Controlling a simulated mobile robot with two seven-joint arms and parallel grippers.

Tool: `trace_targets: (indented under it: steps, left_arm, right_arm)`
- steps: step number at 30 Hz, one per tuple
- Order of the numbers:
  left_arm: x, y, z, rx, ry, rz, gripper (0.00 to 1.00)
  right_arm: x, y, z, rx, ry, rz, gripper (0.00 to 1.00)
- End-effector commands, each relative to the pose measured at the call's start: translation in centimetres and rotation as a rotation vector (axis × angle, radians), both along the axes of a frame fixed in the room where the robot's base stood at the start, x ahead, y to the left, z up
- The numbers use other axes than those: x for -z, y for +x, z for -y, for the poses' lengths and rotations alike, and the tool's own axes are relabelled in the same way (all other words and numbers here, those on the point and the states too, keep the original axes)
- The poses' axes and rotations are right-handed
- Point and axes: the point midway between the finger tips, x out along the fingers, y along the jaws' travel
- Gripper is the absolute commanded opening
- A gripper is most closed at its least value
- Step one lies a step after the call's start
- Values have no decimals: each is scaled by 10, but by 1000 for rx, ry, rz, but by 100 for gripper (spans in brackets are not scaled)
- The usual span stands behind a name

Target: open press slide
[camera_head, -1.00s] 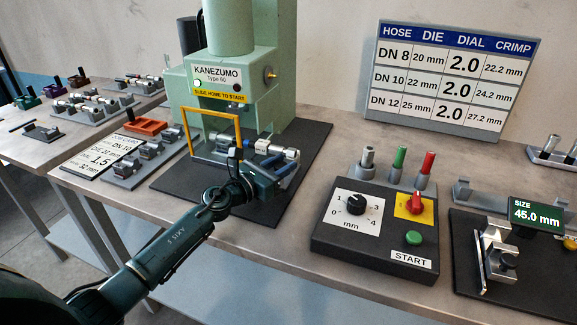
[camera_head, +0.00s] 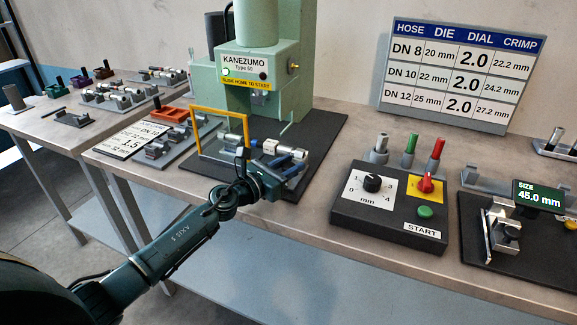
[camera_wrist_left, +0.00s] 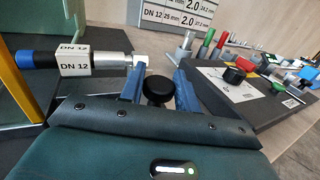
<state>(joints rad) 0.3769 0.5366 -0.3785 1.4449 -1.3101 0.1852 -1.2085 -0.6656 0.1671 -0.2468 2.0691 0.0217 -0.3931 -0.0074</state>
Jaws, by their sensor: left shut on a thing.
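My left gripper (camera_head: 282,178) is at the front of the slide, below the fitting. In the left wrist view its blue fingers (camera_wrist_left: 158,88) are shut around a black knob (camera_wrist_left: 158,90). My right gripper is not in view.
The control box (camera_head: 390,215) with dial and START button stands to the right. A gauge (camera_head: 503,230) reading 45.0 mm is farther right. Dies and an orange tray (camera_head: 171,113) lie left of the press. A chart board (camera_head: 455,75) stands behind.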

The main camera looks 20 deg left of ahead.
Motion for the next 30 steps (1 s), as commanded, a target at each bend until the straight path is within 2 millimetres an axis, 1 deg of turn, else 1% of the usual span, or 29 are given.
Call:
trace_targets:
  steps: [4, 5, 12, 19, 23, 26, 30]
  left_arm:
    - [0, 0, 0, -1, 0, 0, 0]
    - [0, 0, 0, -1, 0, 0, 34]
    - [0, 0, 0, -1, 0, 0, 52]
    - [0, 0, -1, -1, 0, 0, 52]
    - [1, -9, -4, -1, 1, 0, 52]
    - [2, -24, -11, 0, 2, -2, 52]
    - [3, -54, -24, 2, 6, -3, 52]
  right_arm:
    - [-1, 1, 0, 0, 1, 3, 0]
    - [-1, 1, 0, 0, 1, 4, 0]
    - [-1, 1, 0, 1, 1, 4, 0]
    - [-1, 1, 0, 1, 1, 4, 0]
    - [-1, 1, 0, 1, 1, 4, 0]
    - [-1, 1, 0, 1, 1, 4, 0]
    - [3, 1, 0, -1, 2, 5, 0]
